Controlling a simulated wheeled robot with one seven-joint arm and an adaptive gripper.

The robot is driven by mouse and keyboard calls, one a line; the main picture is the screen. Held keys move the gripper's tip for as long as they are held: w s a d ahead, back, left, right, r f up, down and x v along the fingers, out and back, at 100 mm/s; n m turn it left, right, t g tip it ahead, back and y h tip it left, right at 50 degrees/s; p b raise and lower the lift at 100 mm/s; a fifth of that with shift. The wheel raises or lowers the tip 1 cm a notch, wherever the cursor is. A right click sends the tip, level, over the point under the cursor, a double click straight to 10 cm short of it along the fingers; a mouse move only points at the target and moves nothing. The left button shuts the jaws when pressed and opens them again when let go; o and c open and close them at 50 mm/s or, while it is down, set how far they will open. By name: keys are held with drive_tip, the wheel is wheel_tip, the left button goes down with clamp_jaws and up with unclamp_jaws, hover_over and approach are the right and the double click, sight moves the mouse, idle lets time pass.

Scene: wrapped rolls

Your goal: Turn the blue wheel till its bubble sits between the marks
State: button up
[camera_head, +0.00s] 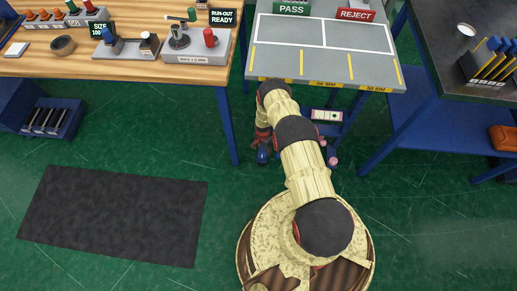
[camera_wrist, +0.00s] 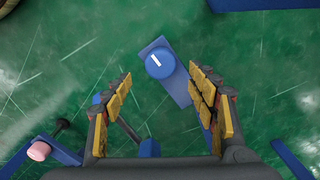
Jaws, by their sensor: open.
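The blue wheel (camera_wrist: 162,68), a round cap with a white line, sits on a blue bar (camera_wrist: 177,92) in the wrist view. My gripper (camera_wrist: 168,82) is open, its yellow-padded fingers spread on the left and right. The wheel lies beyond and between the fingertips, apparently not touched. In the head view a pale panel with a small vial (camera_head: 327,115) shows beside my arm, under the grey table's front edge. The bubble and its marks are too small to read. My arm hides part of the stand there.
A pink knob (camera_wrist: 39,151) is at lower left in the wrist view. The grey table (camera_head: 285,62) with PASS and REJECT signs stands ahead. A wooden bench (camera_head: 60,68) is at left, a dark bench (camera_head: 450,70) at right. A black mat (camera_head: 115,215) lies on open green floor.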

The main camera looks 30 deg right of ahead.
sight(262, 154)
wheel_tip(262, 154, down, 8)
drive_tip(key=b, duration=0.3)
drive_tip(key=shift+w+r, duration=0.1)
drive_tip(key=shift+r, duration=0.05)
drive_tip(key=c, duration=0.4)
drive_tip(key=c, duration=0.7)
drive_tip(key=shift+c, duration=0.4)
